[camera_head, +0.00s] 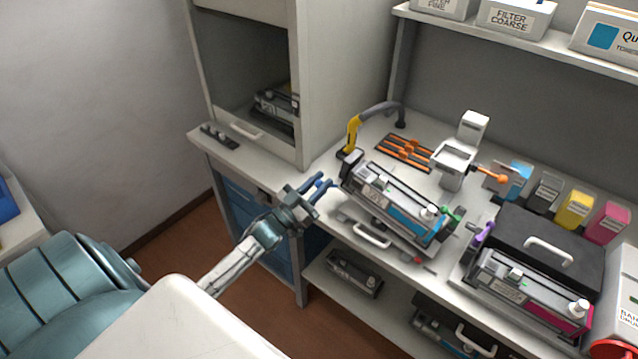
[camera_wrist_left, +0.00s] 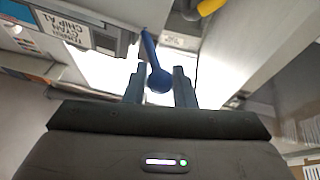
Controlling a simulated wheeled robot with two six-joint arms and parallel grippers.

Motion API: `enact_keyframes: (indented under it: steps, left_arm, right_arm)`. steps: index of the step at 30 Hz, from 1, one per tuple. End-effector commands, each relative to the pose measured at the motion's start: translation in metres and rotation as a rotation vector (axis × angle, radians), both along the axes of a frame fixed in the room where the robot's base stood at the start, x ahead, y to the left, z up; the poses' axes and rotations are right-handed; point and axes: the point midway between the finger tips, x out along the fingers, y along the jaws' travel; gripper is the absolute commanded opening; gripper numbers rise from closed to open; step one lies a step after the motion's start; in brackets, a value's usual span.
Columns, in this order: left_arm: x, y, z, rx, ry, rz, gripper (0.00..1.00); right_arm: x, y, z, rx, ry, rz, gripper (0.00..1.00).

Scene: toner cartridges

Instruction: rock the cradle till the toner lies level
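A grey cartridge with a cyan side panel (camera_head: 385,196) lies in the cradle (camera_head: 372,234) at the bench's front edge. In the head view its right end sits lower than its left. A blue handle (camera_head: 327,186) sticks out from the cradle's left end. My left gripper (camera_head: 316,190) is at this handle. The toner inside the cartridge cannot be seen. My right gripper is not in view.
A magenta cartridge (camera_head: 525,292) lies to the right, before a black case (camera_head: 548,240). Colored toner boxes (camera_head: 573,209) stand behind. A yellow-nozzled hose (camera_head: 352,134) and orange rack (camera_head: 404,152) are behind the cradle. A cabinet (camera_head: 340,70) rises at the left.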

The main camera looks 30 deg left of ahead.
Motion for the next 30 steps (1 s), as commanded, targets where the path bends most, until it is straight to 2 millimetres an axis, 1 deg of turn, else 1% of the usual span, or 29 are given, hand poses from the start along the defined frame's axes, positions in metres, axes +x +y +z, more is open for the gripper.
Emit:
enact_keyframes:
  steps: [5, 7, 11, 15, 19, 22, 30]
  left_arm:
    - [0.0, 0.0, -0.001, -0.003, 0.0, 0.0, 0.0]
    - [0.0, 0.001, -0.007, -0.024, 0.002, 0.0, 0.0]
    - [0.0, 0.005, -0.028, -0.118, 0.009, 0.001, 0.0]
    - [0.001, 0.009, -0.051, -0.252, 0.019, 0.001, 0.0]
    - [0.001, 0.01, -0.066, -0.35, 0.028, 0.001, 0.0]
    - [0.001, 0.01, -0.07, -0.389, 0.032, 0.001, 0.0]
    - [0.001, 0.01, -0.069, -0.398, 0.034, 0.001, 0.0]
  right_arm:
    - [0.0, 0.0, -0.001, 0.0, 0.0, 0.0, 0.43]
    - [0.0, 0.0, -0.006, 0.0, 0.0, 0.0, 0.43]
    - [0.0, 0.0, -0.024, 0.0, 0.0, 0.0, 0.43]
    - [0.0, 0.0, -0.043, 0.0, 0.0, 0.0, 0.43]
    - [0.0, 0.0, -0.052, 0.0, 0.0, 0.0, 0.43]
    - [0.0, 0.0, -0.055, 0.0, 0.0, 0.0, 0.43]
    - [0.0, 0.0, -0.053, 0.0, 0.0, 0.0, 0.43]
